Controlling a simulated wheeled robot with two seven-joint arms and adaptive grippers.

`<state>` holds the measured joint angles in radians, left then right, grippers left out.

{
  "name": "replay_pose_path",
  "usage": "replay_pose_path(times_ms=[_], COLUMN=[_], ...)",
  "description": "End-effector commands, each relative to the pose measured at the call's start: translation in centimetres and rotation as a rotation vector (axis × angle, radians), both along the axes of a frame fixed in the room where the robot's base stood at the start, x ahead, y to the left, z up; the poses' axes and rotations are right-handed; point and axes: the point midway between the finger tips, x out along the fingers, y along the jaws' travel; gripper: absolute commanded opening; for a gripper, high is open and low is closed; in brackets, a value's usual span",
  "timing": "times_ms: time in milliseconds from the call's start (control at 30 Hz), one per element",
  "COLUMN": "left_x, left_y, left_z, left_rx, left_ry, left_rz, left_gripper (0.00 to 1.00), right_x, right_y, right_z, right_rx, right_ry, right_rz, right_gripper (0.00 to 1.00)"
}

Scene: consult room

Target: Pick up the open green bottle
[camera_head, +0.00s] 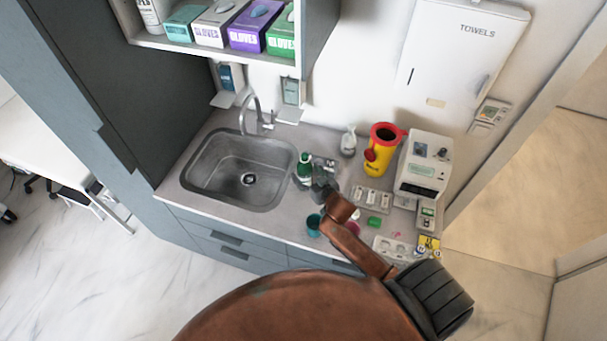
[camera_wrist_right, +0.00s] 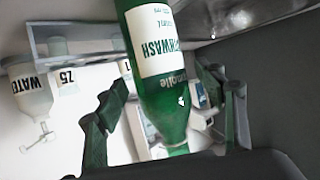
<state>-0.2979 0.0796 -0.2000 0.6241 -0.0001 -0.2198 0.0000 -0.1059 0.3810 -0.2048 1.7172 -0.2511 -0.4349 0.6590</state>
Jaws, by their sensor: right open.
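A green bottle (camera_head: 304,164) with a pale label stands on the counter just right of the sink in the head view. In the right wrist view the green bottle (camera_wrist_right: 165,75) is large and upside down in the picture, its narrow end toward the bottom. Whether it has a cap I cannot tell. My right gripper (camera_head: 322,186) is beside the bottle at its lower right in the head view. In the right wrist view its two fingers (camera_wrist_right: 168,112) are apart, with the bottle showing between them. I see no grip on it. My left gripper is not in view.
The sink (camera_head: 238,170) and faucet (camera_head: 256,118) lie to the left. A clear pump bottle (camera_head: 348,141), a yellow bin (camera_head: 378,163) and a white device (camera_head: 424,168) stand behind and right. A teal cup (camera_head: 313,225) and a grey tray (camera_head: 372,199) are close to my arm.

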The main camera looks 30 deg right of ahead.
Motion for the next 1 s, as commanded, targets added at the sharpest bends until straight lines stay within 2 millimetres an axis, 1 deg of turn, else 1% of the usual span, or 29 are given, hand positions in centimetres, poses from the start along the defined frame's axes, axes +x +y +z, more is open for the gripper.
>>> replay_pose_path(times_ms=[133, 167, 833, 867, 1000], left_x=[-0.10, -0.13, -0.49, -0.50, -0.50], left_y=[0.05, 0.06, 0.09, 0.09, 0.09], left_z=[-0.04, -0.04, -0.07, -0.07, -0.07], left_rx=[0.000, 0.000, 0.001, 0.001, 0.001], left_ry=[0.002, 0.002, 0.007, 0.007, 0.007], left_rz=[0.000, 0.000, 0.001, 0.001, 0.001], left_gripper=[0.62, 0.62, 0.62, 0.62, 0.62], right_x=[0.03, 0.03, 0.06, 0.06, 0.09], right_y=[0.09, 0.10, 0.15, 0.15, 0.15], right_z=[-0.02, -0.02, 0.01, 0.00, 0.07], right_rx=[0.000, 0.000, 0.000, 0.000, 0.000], right_ry=[0.000, 0.000, 0.000, 0.000, -0.001], right_rz=[0.001, 0.001, 0.002, 0.002, 0.002], right_gripper=[0.64, 0.62, 0.16, 0.14, 0.14])
